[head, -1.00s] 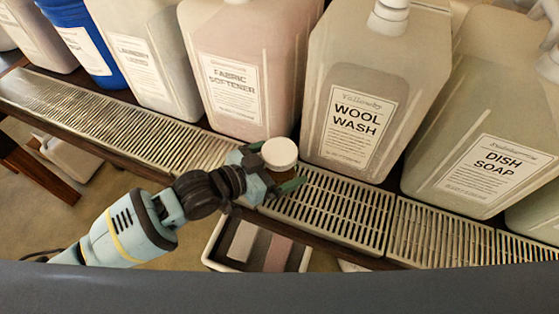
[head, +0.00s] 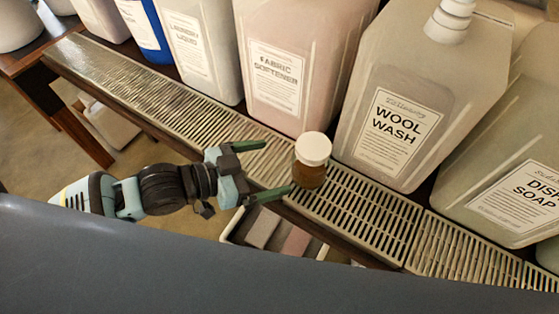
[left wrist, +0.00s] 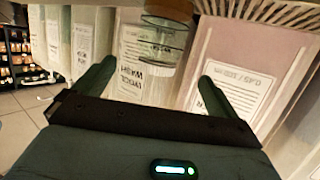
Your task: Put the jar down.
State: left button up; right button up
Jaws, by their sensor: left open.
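The jar (head: 309,174), with an amber body and a white lid, stands upright on the slatted drip tray in front of the large jugs. My left gripper (head: 277,168) is open, its two green fingers spread just left of the jar. The jar is apart from the palm; the near fingertip shows close to its base, and I cannot tell whether they touch. In the left wrist view the jar (left wrist: 162,35) shows ahead, between and beyond the finger tips (left wrist: 155,80). My right gripper is not in view.
The slatted drip tray (head: 345,207) runs along the shelf front. Behind it stand the Wool Wash jug (head: 425,65), Fabric Softener jug (head: 320,55) and Dish Soap jug (head: 470,165). A bin (head: 320,248) sits below. The tray left of my gripper is clear.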

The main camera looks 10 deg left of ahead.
pick_arm(q)
jog(key=shift+s+a+r, duration=0.1)
jog(key=shift+s+a, duration=0.05)
jog(key=shift+a, duration=0.05)
dwell(0.4)
jog(key=s+a+f+n+t+y, duration=0.1)
jog(key=s+f+n+y, duration=0.2)
jog(key=f, duration=0.5)
jog(key=s+a+f+n+t+y, duration=0.1)
jog(key=s+f+n+y, duration=0.15)
jog(key=s+f, duration=0.4)
jog(key=s+a+f+n+g+y, duration=0.1)
jog(key=s+a+f+n+y, duration=0.1)
jog(key=s+a+f, duration=0.2)
jog(key=s+a+f+n+g+y, duration=0.1)
jog(key=s+a+f, duration=0.3)
jog(key=s, duration=0.9)
notch_tip(320, 180, down, 4)
jog(key=shift+s+a+r+n+g+y, duration=0.1)
jog(key=shift+s+a+n+g+y, duration=0.1)
jog(key=shift+s+n+g+y, duration=0.4)
jog(key=shift+w+m, duration=0.25)
jog(key=shift+w, duration=0.1)
